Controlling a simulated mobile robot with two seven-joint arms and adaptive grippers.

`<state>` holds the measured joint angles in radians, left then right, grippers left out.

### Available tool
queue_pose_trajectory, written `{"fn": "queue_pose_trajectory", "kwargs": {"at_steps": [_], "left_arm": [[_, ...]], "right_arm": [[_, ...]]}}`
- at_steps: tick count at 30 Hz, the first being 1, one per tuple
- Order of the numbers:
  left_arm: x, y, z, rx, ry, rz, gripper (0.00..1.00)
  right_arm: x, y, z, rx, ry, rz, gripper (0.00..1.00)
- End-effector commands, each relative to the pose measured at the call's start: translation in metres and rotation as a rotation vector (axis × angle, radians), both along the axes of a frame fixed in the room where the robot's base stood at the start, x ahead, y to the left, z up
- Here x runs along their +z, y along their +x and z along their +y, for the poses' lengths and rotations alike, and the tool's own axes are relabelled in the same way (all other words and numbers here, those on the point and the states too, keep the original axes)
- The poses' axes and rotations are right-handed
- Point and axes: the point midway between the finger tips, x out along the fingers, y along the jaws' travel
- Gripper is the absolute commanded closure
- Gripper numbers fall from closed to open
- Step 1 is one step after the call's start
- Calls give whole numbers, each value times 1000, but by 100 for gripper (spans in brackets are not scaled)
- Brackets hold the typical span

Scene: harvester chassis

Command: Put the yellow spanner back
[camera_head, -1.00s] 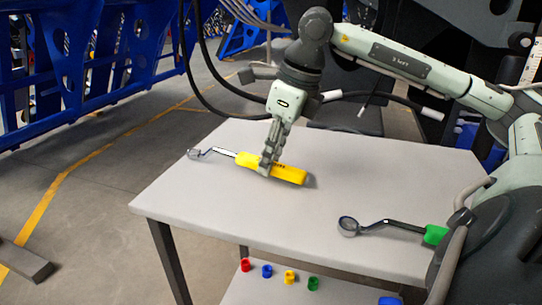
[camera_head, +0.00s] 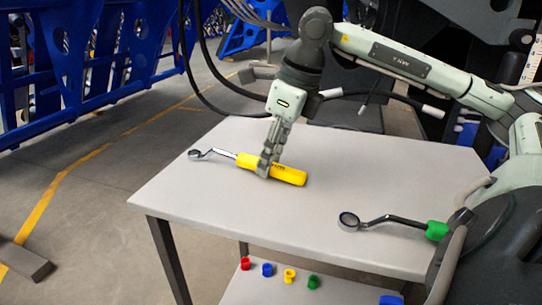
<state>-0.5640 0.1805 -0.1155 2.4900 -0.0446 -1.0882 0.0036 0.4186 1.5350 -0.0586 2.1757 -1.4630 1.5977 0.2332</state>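The yellow spanner (camera_head: 290,175) lies on or just at the grey table top (camera_head: 190,200), its yellow handle to the right and its metal ring end (camera_head: 196,154) to the left. My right gripper (camera_head: 265,170) points down over the handle, with its fingers closed around the handle's middle and hiding part of it. Any small gap under the handle is too fine to tell. My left gripper is not in view.
A green-handled spanner (camera_head: 395,221) lies at the table's right front, near my own body. A lower shelf (camera_head: 335,292) carries small red, blue, yellow and green pieces. Blue frames (camera_head: 90,60) stand at the left.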

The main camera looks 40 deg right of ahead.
Motion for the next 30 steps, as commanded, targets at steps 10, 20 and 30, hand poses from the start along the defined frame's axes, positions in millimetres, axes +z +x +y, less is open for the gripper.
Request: {"fn": "queue_pose_trajectory", "kwargs": {"at_steps": [10,20,30], "left_arm": [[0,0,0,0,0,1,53],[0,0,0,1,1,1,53],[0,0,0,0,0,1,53]], "right_arm": [[-1,0,0,0,0,2,53],[32,-7,-3,2,2,-7,53],[83,-22,-9,1,3,-7,53]]}}
